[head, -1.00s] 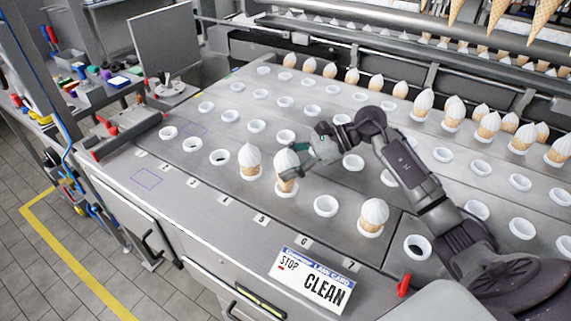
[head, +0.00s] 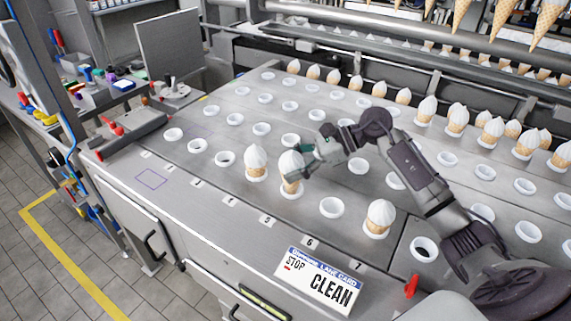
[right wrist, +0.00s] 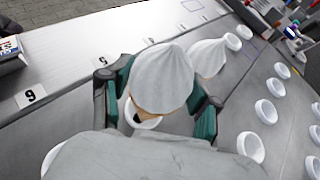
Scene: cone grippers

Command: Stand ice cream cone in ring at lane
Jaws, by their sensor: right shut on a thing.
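My right gripper (head: 303,168) is shut around an ice cream cone (head: 291,163) with a white swirl top, upright in the front row. The cone's lower end is at a white ring (head: 291,193) in line with the lane label 5; whether it is fully seated I cannot tell. In the right wrist view, the gripper's green fingers (right wrist: 163,108) are on both sides of the cone (right wrist: 162,78), and part of the ring (right wrist: 140,118) shows below it. A second cone (head: 256,160) stands in the ring just left. My left gripper is not in view.
An empty ring (head: 331,207) lies right of the held cone, then a standing cone (head: 380,216). More rings and cones fill the rows behind. A lane card (head: 320,282) reading STOP and CLEAN is at the front edge.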

